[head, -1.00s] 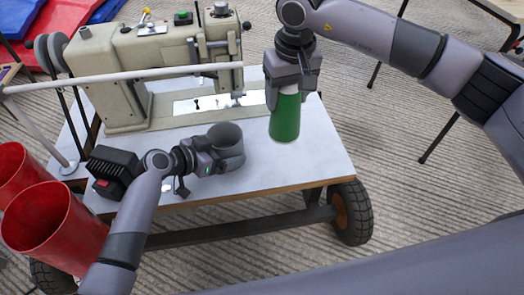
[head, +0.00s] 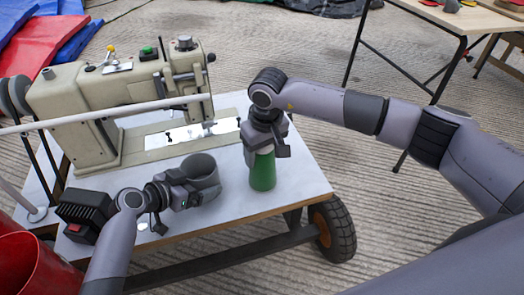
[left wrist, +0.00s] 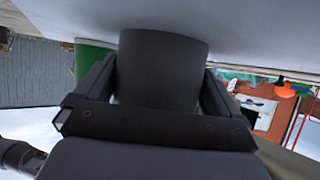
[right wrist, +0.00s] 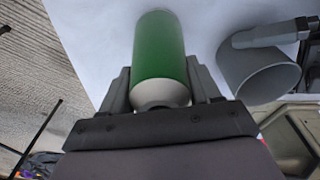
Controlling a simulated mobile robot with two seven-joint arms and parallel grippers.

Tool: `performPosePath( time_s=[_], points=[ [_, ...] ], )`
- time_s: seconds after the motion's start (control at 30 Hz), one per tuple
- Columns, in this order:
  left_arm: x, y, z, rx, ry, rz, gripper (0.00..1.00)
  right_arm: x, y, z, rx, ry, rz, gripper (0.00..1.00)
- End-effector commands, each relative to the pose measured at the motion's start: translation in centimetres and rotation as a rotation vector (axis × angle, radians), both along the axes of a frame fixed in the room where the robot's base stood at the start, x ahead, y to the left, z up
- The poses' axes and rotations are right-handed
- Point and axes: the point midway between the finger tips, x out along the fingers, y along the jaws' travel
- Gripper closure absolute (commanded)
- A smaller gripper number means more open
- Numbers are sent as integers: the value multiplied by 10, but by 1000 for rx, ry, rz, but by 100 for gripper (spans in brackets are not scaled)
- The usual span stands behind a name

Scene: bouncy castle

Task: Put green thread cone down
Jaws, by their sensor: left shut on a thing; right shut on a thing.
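The green thread cone (head: 263,172) is upright at the right part of the white cart table, its base at or very near the tabletop. My right gripper (head: 264,148) is shut on its top from above; the right wrist view shows the green cone (right wrist: 159,50) and its pale end between the fingers. My left gripper (head: 186,192) is shut on a grey cylindrical cup (head: 204,172) on the table, left of the cone. The left wrist view shows the grey cup (left wrist: 160,65) between the fingers, with the green cone (left wrist: 92,62) behind it.
A beige sewing machine (head: 120,105) stands at the table's (head: 300,188) back left. A black box (head: 85,213) sits at the front left. Red buckets (head: 35,268) stand on the floor at lower left. Table room is free right of the cone.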

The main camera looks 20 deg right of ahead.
Motion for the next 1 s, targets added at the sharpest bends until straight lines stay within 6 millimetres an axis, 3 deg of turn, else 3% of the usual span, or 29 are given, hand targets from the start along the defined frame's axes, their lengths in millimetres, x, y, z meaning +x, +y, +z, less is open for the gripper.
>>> performPosePath(
  time_s=[0.27,0.3,0.37,0.73,0.87,1.0],
  points=[
    [0,0,0,2,-1,0,20,1,1,-1,2,-3,0,99],
    [0,0,0,2,-1,0,20,0,0,-2,1,-2,0,31],
    [0,0,0,2,-1,0,20,0,0,-2,1,-1,0,12],
    [0,0,0,2,-1,0,20,0,0,2,0,-2,0,12],
    [0,0,0,2,-1,0,20,-1,0,20,0,-6,1,12],
    [0,0,0,1,-1,0,20,-5,-1,50,0,-6,1,12]
  ],
)
